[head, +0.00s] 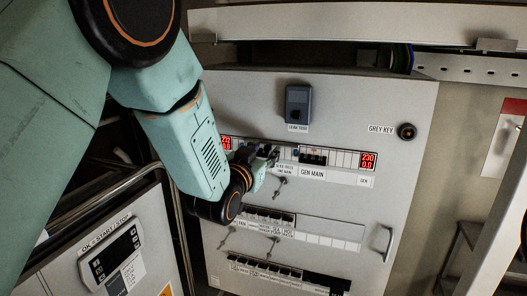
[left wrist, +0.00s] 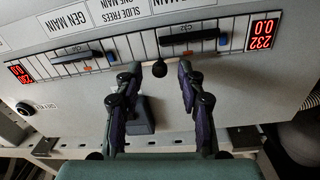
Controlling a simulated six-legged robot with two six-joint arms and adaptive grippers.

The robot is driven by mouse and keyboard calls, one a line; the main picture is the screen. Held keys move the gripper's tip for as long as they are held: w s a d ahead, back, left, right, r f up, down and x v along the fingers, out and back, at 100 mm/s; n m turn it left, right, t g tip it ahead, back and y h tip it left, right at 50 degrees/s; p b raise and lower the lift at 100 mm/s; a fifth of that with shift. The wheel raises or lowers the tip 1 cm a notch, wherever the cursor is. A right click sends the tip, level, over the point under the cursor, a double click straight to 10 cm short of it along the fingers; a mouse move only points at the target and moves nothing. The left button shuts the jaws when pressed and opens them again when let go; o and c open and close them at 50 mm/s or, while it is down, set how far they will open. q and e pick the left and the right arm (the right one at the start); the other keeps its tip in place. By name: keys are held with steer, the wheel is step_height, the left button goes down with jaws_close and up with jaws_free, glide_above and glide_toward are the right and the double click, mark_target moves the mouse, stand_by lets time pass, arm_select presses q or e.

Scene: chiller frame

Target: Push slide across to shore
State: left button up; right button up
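The slide is a pale bar (left wrist: 147,64) with a round black knob (left wrist: 160,69) in the left wrist view, set along the breaker row under the SLIDE FREES ONE MAIN label (left wrist: 118,12). That view is upside down. My left gripper (left wrist: 158,72) is open, with one dark finger on each side of the knob. I cannot tell whether either finger touches it. In the head view my left gripper (head: 264,158) is at the upper breaker row and hides the slide there. The GEN MAIN breaker (head: 312,158) is right of it. My right gripper is in neither view.
Red displays (head: 368,161) sit at the row's ends. A key (head: 279,187) hangs below my left gripper. Lower breaker rows (head: 270,217) and a handle (head: 384,241) are below.

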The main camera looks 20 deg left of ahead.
arm_select(q)
steer(key=shift+s+r, duration=0.1)
steer(key=shift+s, duration=0.1)
steer(key=shift+w+f, duration=0.2)
steer(key=shift+w, duration=0.15)
steer(key=c, duration=0.4)
jaws_close()
